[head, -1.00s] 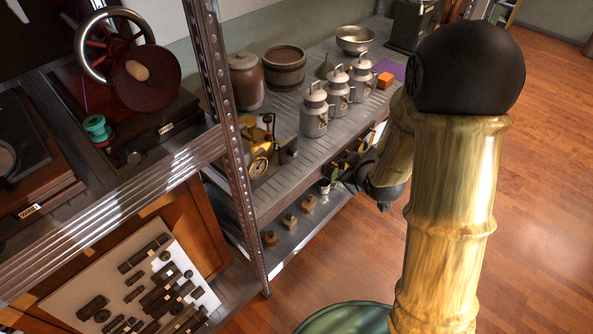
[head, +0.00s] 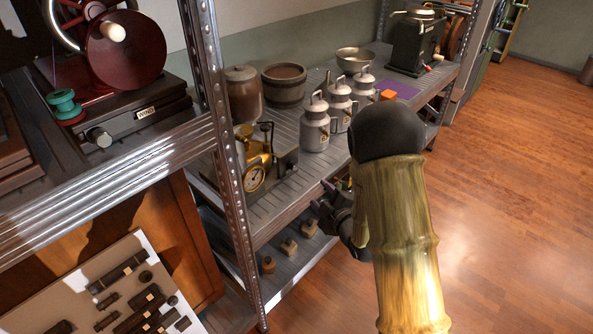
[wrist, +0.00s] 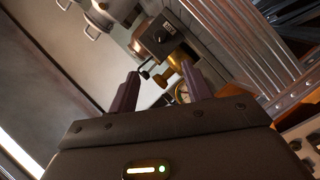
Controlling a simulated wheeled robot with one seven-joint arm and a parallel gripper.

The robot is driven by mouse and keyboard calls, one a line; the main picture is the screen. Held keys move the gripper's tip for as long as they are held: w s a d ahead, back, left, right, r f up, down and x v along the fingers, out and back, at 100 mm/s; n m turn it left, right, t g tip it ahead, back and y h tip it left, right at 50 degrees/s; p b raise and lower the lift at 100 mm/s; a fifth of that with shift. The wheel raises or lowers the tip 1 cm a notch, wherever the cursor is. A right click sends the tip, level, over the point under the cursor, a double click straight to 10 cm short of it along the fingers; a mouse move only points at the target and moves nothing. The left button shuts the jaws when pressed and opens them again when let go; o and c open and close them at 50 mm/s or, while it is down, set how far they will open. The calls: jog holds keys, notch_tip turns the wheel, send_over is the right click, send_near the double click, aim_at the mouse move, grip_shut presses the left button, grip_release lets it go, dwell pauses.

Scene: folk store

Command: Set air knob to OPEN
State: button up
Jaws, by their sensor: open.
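A brass apparatus with a round gauge (head: 255,177) stands on the grey metal shelf, left of the milk cans. In the wrist view, a grey box (wrist: 170,29) behind the brass parts carries a dark round knob (wrist: 160,37). I cannot read its label or setting, so I cannot tell for sure that it is the air knob. My gripper (wrist: 160,72) is open and empty, its fingers pointing toward the brass parts and apart from the knob. In the head view my dark gripper (head: 332,205) is at the shelf's front edge, partly hidden by my arm.
Several milk cans (head: 315,128), a wooden tub (head: 284,87) and a brown jar (head: 243,95) share the shelf. A metal upright (head: 217,110) stands left of the apparatus. The wooden floor (head: 500,200) at right is clear.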

aim_at(295, 167)
jog(key=x, duration=1.7)
jog(key=shift+w, duration=0.2)
jog(key=c, duration=1)
